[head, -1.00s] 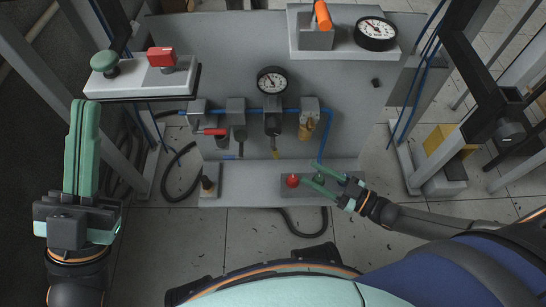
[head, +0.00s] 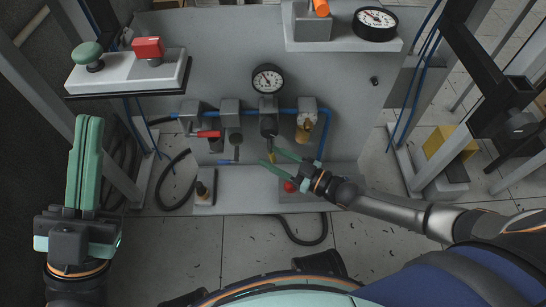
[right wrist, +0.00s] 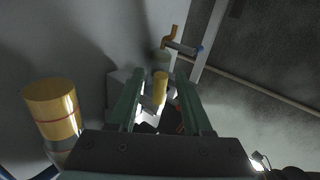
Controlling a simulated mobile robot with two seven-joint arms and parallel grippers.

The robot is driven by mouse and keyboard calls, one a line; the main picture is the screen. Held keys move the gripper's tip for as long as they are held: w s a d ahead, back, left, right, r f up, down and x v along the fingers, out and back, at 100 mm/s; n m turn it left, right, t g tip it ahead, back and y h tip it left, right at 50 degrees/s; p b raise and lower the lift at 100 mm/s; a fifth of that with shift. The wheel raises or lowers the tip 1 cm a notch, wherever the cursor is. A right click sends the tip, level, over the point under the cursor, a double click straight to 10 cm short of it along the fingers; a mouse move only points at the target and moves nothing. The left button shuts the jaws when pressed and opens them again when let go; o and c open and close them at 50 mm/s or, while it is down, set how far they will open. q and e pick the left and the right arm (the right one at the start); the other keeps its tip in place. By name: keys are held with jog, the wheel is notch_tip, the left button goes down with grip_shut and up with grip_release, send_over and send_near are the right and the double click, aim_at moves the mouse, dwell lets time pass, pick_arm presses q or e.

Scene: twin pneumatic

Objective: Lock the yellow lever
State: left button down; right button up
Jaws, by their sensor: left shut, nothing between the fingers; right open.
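The yellow lever (head: 271,157) hangs below the black regulator under the middle gauge, small and partly hidden by my gripper in the head view. My right gripper (head: 268,156) is open, its green fingers pointing left with one on each side of the lever. In the right wrist view, a yellow piece (right wrist: 160,88) that looks like the lever shows between the fingers (right wrist: 160,74); I cannot tell whether either finger touches it. My left gripper (head: 88,120) is shut and empty, pointing up at the left, away from the panel.
A red lever (head: 208,133) and a yellow bowl (head: 303,130) flank the regulator; the bowl is close at left in the wrist view (right wrist: 55,110). A red button (head: 290,186) sits below the right gripper. A shelf (head: 130,82) carries green and red controls.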

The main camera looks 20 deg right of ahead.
grip_shut()
dwell(0.4)
jog(key=shift+w+a+m+t+y, duration=0.1)
jog(key=shift+a+m+t+y, duration=0.4)
jog(key=shift+t, duration=0.3)
jog(key=shift+d, duration=0.1)
grip_release()
